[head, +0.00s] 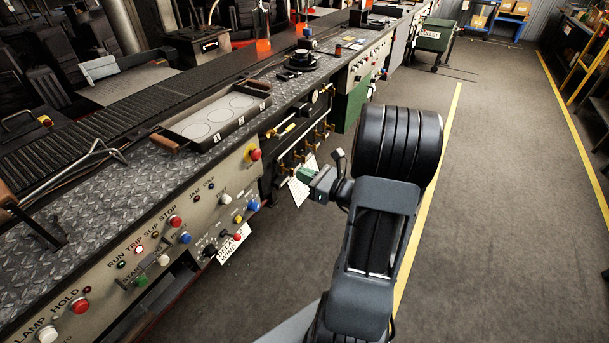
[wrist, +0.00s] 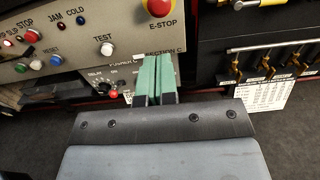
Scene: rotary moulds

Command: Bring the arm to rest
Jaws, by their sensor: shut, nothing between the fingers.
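My gripper (head: 314,181) hangs over the aisle in front of the machine line in the head view, at the end of my dark grey arm. Its fingers are green. In the wrist view my gripper (wrist: 156,73) has its two green fingers side by side with nothing between them. They point toward the lower control panel (wrist: 112,80), below the red E-STOP button (wrist: 158,7). I cannot tell the exact gap between the fingertips and the panel.
The panel edge with the E-stop (head: 255,154) is left of my gripper. A tray with three round moulds (head: 217,117) sits on the bench top. Brass valves (head: 310,140) line the bench front. The grey floor (head: 500,200) to the right is clear, with yellow lines.

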